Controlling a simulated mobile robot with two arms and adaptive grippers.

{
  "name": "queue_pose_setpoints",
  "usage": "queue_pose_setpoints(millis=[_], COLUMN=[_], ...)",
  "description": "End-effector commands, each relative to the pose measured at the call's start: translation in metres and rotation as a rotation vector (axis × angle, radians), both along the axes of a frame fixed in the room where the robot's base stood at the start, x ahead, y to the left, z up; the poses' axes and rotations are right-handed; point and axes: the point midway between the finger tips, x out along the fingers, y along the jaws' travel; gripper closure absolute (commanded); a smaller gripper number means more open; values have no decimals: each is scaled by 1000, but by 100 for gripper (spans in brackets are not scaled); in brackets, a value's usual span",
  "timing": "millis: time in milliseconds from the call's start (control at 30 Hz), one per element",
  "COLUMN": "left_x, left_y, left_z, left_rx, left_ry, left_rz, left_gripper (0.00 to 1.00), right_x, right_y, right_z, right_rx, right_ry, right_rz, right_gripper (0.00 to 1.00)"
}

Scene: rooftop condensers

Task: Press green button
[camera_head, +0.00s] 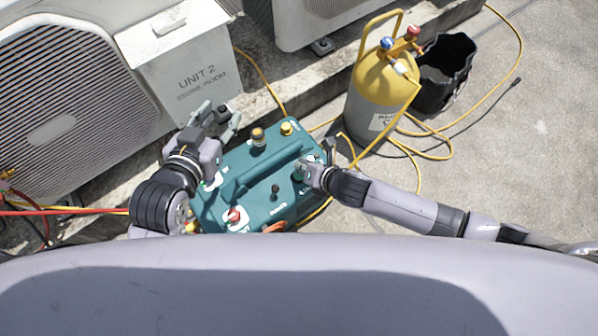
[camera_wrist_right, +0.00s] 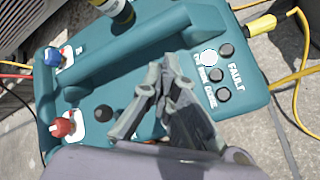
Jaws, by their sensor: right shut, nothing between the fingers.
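The teal machine (camera_head: 262,212) stands on the rooftop floor with a long handle along its top. My right gripper (camera_head: 303,168) is shut and empty over the machine's right part. In the right wrist view its fingertips (camera_wrist_right: 165,72) are together, beside the handle and left of a small panel. The panel has a pale round button or lamp (camera_wrist_right: 208,57) and several dark round ones (camera_wrist_right: 226,50). I cannot make out a clearly green button; my fingers may hide part of the panel. My left gripper (camera_head: 218,117) is open and empty above the machine's far left corner.
A yellow-grey gas cylinder (camera_head: 380,95), a black bucket (camera_head: 447,70) and yellow hoses lie to the right.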

Motion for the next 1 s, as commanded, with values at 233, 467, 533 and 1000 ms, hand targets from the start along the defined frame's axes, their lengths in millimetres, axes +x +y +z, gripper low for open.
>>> queue_pose_setpoints(millis=[233,467,533,1000], left_x=[-1,-1,-1,2], left_y=[0,1,0,0], left_z=[-2,-2,-2,3], left_rx=[2,2,2,-4], left_ry=[10,10,8,-21], left_rz=[0,1,1,0], left_gripper=[60,60,60,60], right_x=[0,0,0,0], right_y=[0,0,0,0], right_z=[-6,-6,-6,-9], right_rx=[0,0,0,0], right_ry=[0,0,0,0], right_rz=[0,0,0,0], right_gripper=[100,100,100,100])
